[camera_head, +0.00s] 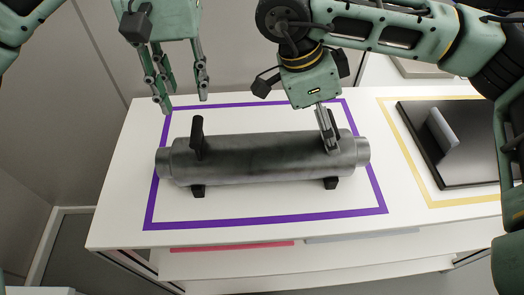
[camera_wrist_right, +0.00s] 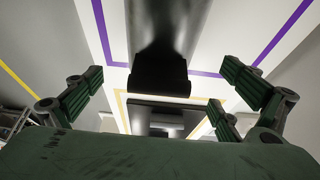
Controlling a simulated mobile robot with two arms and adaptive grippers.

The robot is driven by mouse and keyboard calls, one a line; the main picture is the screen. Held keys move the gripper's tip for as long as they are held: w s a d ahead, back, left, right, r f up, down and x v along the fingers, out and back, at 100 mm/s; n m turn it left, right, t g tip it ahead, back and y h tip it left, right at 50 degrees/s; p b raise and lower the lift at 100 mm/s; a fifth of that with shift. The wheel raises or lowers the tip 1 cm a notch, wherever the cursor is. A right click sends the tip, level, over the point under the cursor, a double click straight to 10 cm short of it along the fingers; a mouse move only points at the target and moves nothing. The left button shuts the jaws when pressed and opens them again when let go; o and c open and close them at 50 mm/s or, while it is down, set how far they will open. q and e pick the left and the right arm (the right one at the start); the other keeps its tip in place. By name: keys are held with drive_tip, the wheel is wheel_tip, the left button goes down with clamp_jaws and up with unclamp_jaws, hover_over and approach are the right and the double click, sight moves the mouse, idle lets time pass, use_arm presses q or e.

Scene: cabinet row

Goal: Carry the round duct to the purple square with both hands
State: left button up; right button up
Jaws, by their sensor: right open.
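The round duct (camera_head: 262,157) is a dark grey metal cylinder lying level on short black feet inside the purple square (camera_head: 265,219), on a white tabletop. A dark upright handle (camera_head: 198,140) stands near its left end. My left gripper (camera_head: 184,103) is open and empty, above and behind the left end, apart from the handle. My right gripper (camera_head: 328,138) is open at the duct's right end, its fingers beside the right handle, which they partly hide; contact cannot be told. In the right wrist view the dark duct (camera_wrist_right: 168,25) shows between the widely spread fingers.
A black plate with a grey upright handle (camera_head: 441,127) lies in the yellow square (camera_head: 470,202) at the right; it also shows in the right wrist view (camera_wrist_right: 142,106). Below the tabletop's front edge, a lower shelf shows red (camera_head: 232,246) and grey strips.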

drive_tip(key=shift+v, duration=2.25)
drive_tip(key=shift+r, duration=0.1)
